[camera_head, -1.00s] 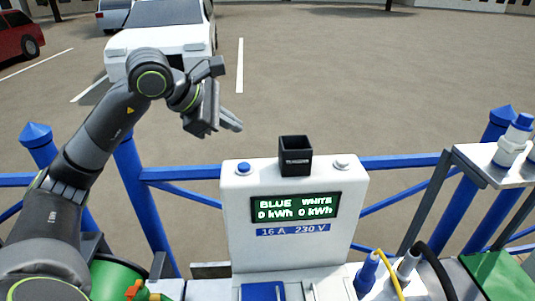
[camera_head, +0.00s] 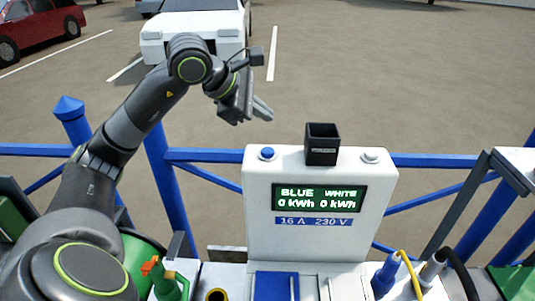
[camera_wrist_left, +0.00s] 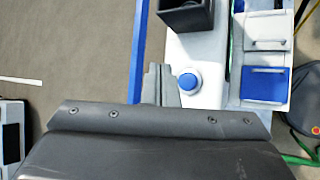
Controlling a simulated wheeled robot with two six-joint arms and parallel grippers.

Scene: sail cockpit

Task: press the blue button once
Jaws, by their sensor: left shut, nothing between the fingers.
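The blue button (camera_head: 267,153) sits on the top left of the white charging post (camera_head: 258,215). It also shows in the left wrist view (camera_wrist_left: 187,82), just right of the fingertips. My left gripper (camera_head: 264,110) is shut and empty, above the button in the head view and not touching it. Its closed fingers (camera_wrist_left: 160,86) point toward the post's top in the wrist view. A white button (camera_head: 370,155) sits on the top right of the post. The display (camera_head: 318,197) reads 0 kWh under both BLUE and WHITE. My right gripper is not in view.
A black open box (camera_head: 321,145) stands on the post between the two buttons. A blue railing (camera_head: 205,155) runs behind the post. Blue and white plugs with yellow and black cables (camera_head: 400,270) stand at the lower right. Open pavement lies beyond.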

